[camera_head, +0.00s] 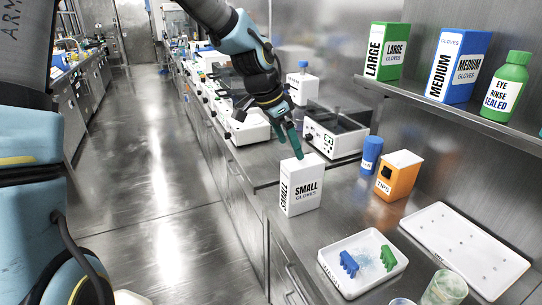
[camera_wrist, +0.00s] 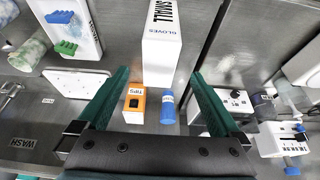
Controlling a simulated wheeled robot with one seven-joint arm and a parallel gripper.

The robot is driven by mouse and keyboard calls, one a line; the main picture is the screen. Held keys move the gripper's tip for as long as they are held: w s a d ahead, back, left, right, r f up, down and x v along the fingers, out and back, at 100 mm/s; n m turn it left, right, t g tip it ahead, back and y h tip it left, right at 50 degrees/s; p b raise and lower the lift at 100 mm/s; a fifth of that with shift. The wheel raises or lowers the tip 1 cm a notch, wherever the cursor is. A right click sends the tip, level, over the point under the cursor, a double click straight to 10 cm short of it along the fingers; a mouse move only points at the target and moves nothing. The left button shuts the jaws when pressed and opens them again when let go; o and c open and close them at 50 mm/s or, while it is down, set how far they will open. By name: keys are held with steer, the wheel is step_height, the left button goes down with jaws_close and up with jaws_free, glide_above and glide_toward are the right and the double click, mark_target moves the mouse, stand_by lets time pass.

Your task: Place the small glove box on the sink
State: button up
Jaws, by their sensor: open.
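The small glove box (camera_head: 301,188), white with black "SMALL GLOVES" lettering, stands upright on the steel counter near its front edge. It also shows at the top middle of the wrist view (camera_wrist: 162,50). My gripper (camera_head: 291,140) is above the box's top, slightly toward the back of the counter run. In the wrist view my gripper (camera_wrist: 160,84) has its two green fingers wide apart, with the box beyond and between them. Nothing is held. I cannot make out a sink basin clearly; a tap-like curved shape (camera_head: 68,42) shows over the far left bench.
Right of the box are a blue bottle (camera_head: 371,155) and an orange tips box (camera_head: 398,176). A white tray with blue and green racks (camera_head: 341,276) lies in front. A white instrument (camera_head: 335,139) stands behind. The shelf (camera_head: 455,112) overhangs at right. The floor aisle (camera_head: 150,190) is clear.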

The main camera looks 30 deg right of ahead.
steer(key=w+a+f+n+t+y, duration=0.1)
steer(key=w+a+n+y, duration=0.2)
steer(key=a, duration=0.8)
steer(key=w+a+f+n+t, duration=0.15)
steer(key=a+n, duration=0.35)
steer(key=a, duration=0.6)
steer(key=s+a+n, duration=0.2)
steer(key=a+n, duration=0.2)
steer(key=a, duration=0.5)
steer(key=s+a+n+y, duration=0.1)
steer(key=s+a+n, duration=0.2)
steer(key=a, duration=0.6)
steer(key=n, duration=0.2)
steer(key=shift+r+n+g, duration=0.2)
steer(key=shift+n+g, duration=0.1)
steer(key=shift+g, duration=0.05)
steer(key=shift+w, duration=0.1)
